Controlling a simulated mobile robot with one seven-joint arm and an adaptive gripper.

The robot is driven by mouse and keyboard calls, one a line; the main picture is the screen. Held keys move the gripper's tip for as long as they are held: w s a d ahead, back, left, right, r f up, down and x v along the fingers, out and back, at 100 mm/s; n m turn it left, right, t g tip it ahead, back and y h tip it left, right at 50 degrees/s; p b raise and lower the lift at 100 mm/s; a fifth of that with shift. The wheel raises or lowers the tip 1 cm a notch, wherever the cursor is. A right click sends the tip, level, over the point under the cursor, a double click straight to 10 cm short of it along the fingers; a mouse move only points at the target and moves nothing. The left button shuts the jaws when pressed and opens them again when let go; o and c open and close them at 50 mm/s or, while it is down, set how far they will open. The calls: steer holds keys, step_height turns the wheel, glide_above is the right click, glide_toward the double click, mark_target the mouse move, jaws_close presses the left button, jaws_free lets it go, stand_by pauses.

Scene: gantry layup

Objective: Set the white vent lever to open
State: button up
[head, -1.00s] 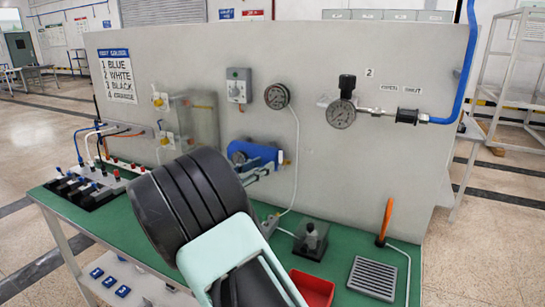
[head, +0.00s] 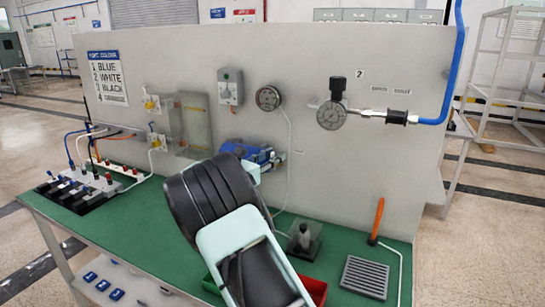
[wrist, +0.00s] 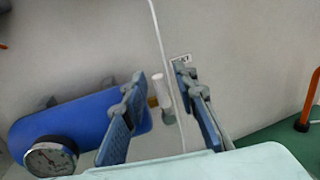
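The white vent lever (wrist: 161,88) is a short pale stub with a rounded end, on the right end of the blue unit (wrist: 75,122) on the grey panel. In the wrist view it shows between the two fingers of my gripper (wrist: 158,85), which is open. I see a gap on each side of the lever, and cannot tell how deep the fingers reach around it. In the head view my arm hides most of the gripper and part of the blue unit (head: 250,151). A small label (wrist: 180,59) sits by the right fingertip, too blurred to read.
A thin white tube (wrist: 165,45) runs down the panel close behind the lever. A round gauge (wrist: 50,158) is at the blue unit's left. On the green bench stand a dark block (head: 304,240), an orange-handled tool (head: 377,218), a grey grille (head: 364,278) and a red bin (head: 315,290).

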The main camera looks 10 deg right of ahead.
steer(key=shift+c, duration=0.5)
jaws_close()
